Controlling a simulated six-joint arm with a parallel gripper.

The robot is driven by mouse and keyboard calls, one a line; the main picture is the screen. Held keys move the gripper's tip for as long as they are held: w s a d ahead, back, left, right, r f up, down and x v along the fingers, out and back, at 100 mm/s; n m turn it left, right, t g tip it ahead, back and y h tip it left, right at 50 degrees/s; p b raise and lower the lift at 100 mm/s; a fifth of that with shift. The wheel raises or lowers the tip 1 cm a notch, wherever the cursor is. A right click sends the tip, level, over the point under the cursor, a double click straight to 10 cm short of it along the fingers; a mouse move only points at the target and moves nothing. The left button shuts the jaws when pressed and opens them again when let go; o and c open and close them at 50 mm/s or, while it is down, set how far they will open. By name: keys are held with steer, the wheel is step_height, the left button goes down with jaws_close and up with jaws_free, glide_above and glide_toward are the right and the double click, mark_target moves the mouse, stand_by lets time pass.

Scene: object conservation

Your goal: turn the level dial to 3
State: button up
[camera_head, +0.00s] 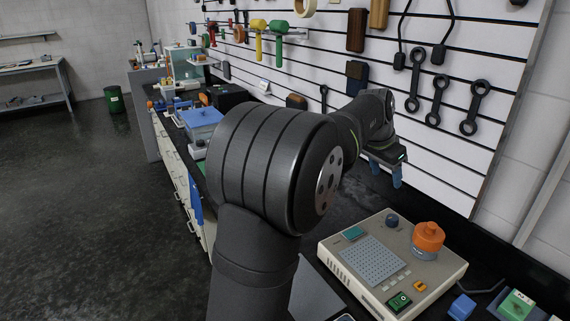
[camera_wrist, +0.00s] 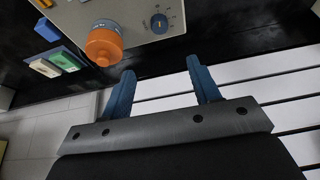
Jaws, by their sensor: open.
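A cream control box (camera_head: 400,246) stands on the black bench and also shows in the wrist view (camera_wrist: 66,14). It carries a large orange knob (camera_head: 428,236) on a grey-blue base and a small dark blue knob (camera_head: 392,220). In the wrist view the orange knob (camera_wrist: 104,46) is left of the fingertips, and the small blue knob (camera_wrist: 159,22) has marks around it. My gripper (camera_head: 386,176) is open and empty, above and behind the box. Its blue fingers (camera_wrist: 160,68) touch neither knob.
The box also has a green switch (camera_head: 399,301) and a small screen (camera_head: 353,233). A blue block (camera_head: 461,307) and a green block (camera_head: 516,305) lie to its right. Wrenches (camera_head: 437,100) hang on the slatted wall behind my gripper. A blue-lidded container (camera_head: 199,117) stands farther left.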

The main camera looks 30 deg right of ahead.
mark_target(392, 217)
steer(key=w+a+f+n+g+h, duration=0.1)
steer(key=f+n, duration=0.3)
steer(key=n, duration=0.5)
steer(key=w+a+f+n+g+h, duration=0.2)
steer(key=a+f+n+h, duration=0.1)
steer(key=n, duration=0.7)
steer(key=w+a+f+n+g+h, duration=0.2)
steer(key=f+n+h, duration=0.1)
steer(key=n, duration=0.7)
steer(key=shift+a+f, duration=0.1)
steer(key=shift+f, duration=0.8)
steer(key=shift+w+a+f+n+h, duration=0.15)
steer(key=shift+w+n+h, duration=0.3)
steer(key=shift+n, duration=0.65)
steer(key=x, duration=1.7)
steer(key=shift+s, duration=0.1)
steer(key=c, duration=1)
